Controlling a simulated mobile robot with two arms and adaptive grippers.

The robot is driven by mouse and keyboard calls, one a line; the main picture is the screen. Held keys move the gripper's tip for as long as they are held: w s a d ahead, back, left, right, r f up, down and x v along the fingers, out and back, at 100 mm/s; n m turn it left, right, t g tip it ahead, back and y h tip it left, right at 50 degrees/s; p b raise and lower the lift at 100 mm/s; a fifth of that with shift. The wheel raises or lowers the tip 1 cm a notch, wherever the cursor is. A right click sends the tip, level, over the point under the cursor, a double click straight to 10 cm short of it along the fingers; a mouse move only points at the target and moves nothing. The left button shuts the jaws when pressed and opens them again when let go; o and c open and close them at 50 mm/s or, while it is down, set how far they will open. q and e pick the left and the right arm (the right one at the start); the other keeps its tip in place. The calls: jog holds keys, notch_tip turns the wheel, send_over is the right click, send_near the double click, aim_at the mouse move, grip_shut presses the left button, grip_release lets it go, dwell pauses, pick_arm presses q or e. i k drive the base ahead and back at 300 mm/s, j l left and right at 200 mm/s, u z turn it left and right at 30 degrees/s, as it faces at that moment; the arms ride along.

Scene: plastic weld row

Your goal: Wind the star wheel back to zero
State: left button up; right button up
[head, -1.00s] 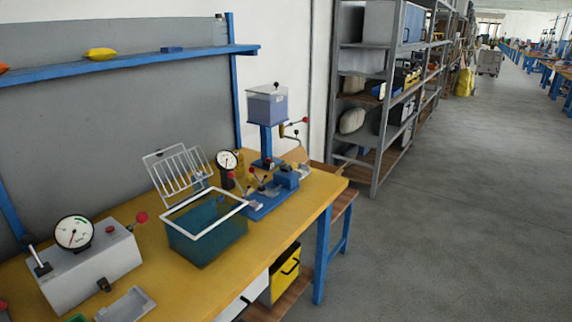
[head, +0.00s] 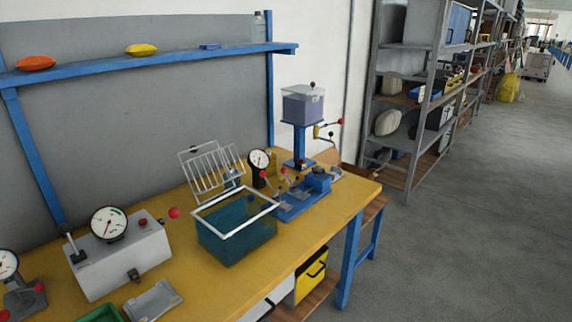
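I cannot pick out the star wheel for certain. Thin levers with red knobs (head: 284,171) stand by a blue machine base (head: 297,208) on the yellow bench (head: 335,217), beside a round dial gauge (head: 259,160). More red knobs (head: 39,287) show on a grey gauge stand (head: 18,300) at the left edge, partly cut off. A grey box with a large white dial (head: 109,224) stands between them, with a black lever and a red ball on its right side. The dial readings are too small to tell. Neither of my grippers is in view.
A teal bin with a white rim (head: 238,232) and a wire rack (head: 208,172) stand mid-bench. A grey tray (head: 153,301) lies in front. A clear-hopper press (head: 302,105) stands at the far end. Open floor (head: 470,240) lies right of the bench.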

aim_at(317, 170)
jog(key=i+l+u, duration=0.35)
jog(key=l, duration=0.25)
jog(key=i+l+u, duration=0.2)
jog(key=l+u, duration=0.2)
jog(key=l, duration=0.2)
